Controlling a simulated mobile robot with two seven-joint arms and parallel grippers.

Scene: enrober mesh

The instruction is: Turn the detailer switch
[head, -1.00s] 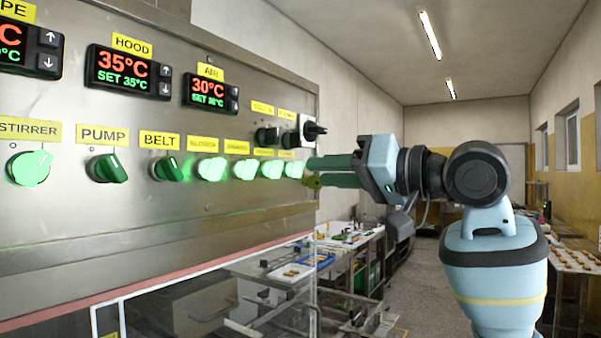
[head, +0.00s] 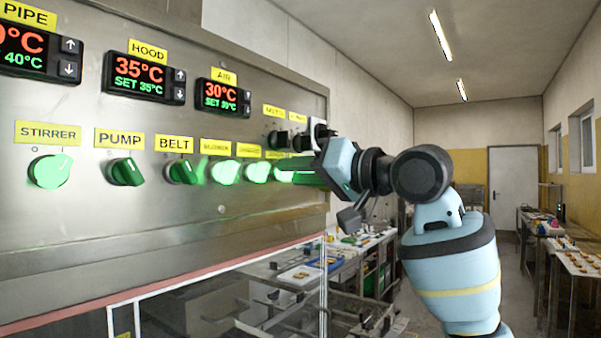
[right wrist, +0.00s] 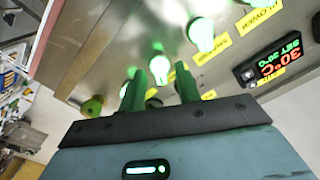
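The lit green switches on the steel panel include one under the blower label (head: 225,172) and one to its right (head: 257,171). The smaller labels further right are too blurred to read, so I cannot tell which switch is the detailer. My right gripper (head: 292,172) is at the right end of this row and hides the switches there. In the right wrist view my right gripper (right wrist: 160,82) has its two green fingers apart, pointing at the panel. A lit switch (right wrist: 158,69) shows near the fingertips. I cannot tell whether they touch it. My left gripper is out of view.
The stirrer switch (head: 50,172), pump switch (head: 127,172) and belt switch (head: 183,171) are further left. Dark knobs (head: 300,141) sit above the gripper. The air display (head: 222,97) is higher up. Tables with trays (head: 310,268) stand below right; the aisle on the right is open.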

